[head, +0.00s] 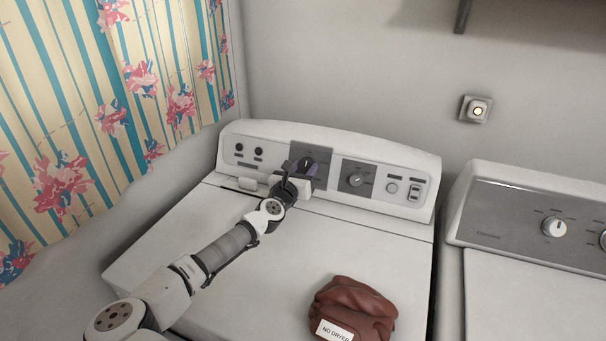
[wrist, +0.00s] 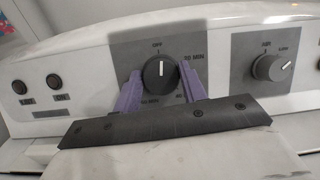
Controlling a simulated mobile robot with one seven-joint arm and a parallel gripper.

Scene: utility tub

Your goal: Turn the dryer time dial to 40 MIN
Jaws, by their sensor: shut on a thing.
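The dryer time dial is a dark round knob (wrist: 160,76) on a grey panel in the middle of the wrist view, with a white pointer line upright toward the OFF mark. Small labels ring it; a MIN label shows at upper right and others at the lower sides, partly covered by my fingers and too blurred to read surely. My gripper (wrist: 161,88) is shut on the dial, one purple finger on its left and one on its right. In the head view my gripper (head: 302,171) is at the dial on the dryer's control panel (head: 335,155).
A second dial (head: 357,180) sits right of the time dial, with a button and switch beyond. Two dark buttons (wrist: 36,84) are at left. A reddish-brown bag (head: 352,308) labelled "NO DRYER" lies on the dryer top (head: 260,290). Another machine (head: 535,260) stands at right.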

